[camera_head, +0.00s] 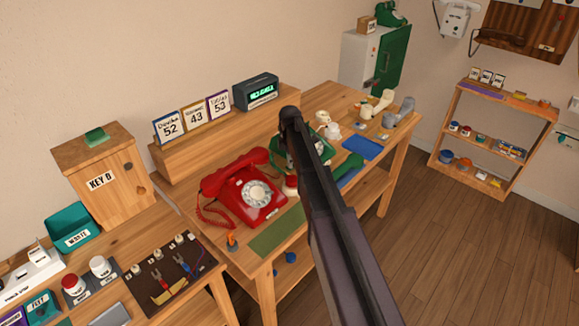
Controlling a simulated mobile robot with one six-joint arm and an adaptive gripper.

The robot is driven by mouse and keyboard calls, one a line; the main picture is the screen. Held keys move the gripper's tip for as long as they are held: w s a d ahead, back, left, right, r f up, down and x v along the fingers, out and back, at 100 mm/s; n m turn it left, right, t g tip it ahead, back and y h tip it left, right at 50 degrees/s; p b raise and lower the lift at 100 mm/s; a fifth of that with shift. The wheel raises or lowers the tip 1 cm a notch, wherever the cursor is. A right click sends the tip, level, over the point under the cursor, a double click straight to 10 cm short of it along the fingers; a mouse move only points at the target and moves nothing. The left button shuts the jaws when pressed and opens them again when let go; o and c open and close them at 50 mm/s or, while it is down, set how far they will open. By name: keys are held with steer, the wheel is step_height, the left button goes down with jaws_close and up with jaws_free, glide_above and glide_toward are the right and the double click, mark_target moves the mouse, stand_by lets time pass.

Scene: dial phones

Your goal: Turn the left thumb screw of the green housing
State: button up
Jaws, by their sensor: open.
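The green housing (318,146) stands on the wooden workbench behind my dark arm, right of the red dial phone (245,190). My arm covers its middle, so only parts of it show on either side. Its left thumb screw cannot be made out. My arm reaches up from the bottom right, and its far end is over the left part of the housing. My gripper is not seen; it is hidden by the arm.
A wooden shelf with number cards (170,126) and a clock (256,92) stands behind the housing. A blue mat (362,149) and pale handsets (400,110) lie to the right. A green mat (275,233) lies in front. A KEY B box (102,180) stands left.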

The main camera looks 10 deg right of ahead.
steer(key=shift+f, duration=0.4)
jaws_close()
steer(key=shift+n, duration=0.4)
steer(key=shift+s+n, duration=0.15)
steer(key=shift+n, duration=1.65)
